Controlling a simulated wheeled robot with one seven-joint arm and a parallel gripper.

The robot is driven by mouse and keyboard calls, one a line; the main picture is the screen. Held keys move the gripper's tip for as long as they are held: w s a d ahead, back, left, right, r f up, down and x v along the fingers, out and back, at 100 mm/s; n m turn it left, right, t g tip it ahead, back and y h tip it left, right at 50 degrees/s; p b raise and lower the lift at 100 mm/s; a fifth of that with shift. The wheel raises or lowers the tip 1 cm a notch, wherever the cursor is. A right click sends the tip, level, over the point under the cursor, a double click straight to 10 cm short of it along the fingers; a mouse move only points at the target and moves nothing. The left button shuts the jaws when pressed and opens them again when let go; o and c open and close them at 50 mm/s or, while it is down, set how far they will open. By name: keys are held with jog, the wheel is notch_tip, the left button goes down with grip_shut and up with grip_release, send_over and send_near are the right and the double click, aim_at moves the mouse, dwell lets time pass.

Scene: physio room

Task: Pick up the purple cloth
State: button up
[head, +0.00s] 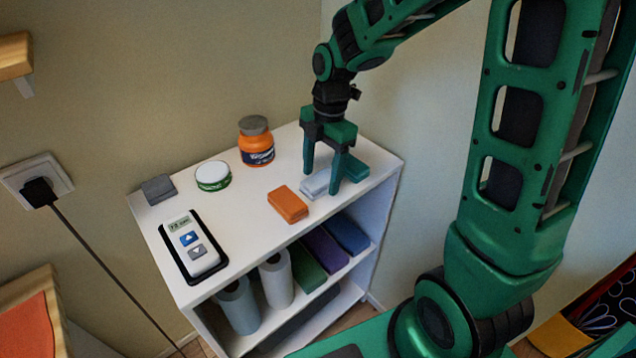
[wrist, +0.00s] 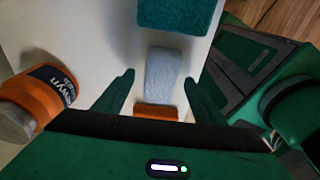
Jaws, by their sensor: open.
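A folded purple cloth (head: 325,249) lies on the shelf below the white top, between a green cloth (head: 306,270) and a blue cloth (head: 347,233). It does not show in the wrist view. My gripper (head: 321,183) is open above the top of the shelf unit, higher than the purple cloth. In the wrist view its fingers (wrist: 160,79) stand apart on either side of a pale grey-blue cloth (wrist: 164,70). Whether they touch it I cannot tell.
The white shelf unit (head: 243,211) carries an orange cloth (head: 288,205), a teal cloth (head: 355,169), an orange jar (head: 256,146), a white-lidded tub (head: 213,176), a grey block (head: 158,189) and a device with buttons (head: 192,244). Rolls (head: 277,278) stand beside the lower cloths.

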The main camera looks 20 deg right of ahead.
aim_at(319, 179)
jog(key=shift+f, duration=0.1)
jog(key=shift+c, duration=0.3)
jog(key=c, duration=1.2)
jog(key=shift+r, duration=0.5)
jog(key=r, duration=0.3)
jog(key=shift+s+a+r, duration=0.2)
jog(key=shift+a+r, duration=0.2)
jog(key=s+a+r, duration=0.1)
jog(key=a+r, duration=0.1)
jog(key=a, duration=0.1)
jog(key=s+a+r, duration=0.2)
jog(key=a, duration=0.1)
jog(key=s+a+r, duration=0.2)
jog(key=a, duration=0.1)
jog(key=shift+s+a+r, duration=0.15)
jog(key=shift+s, duration=0.1)
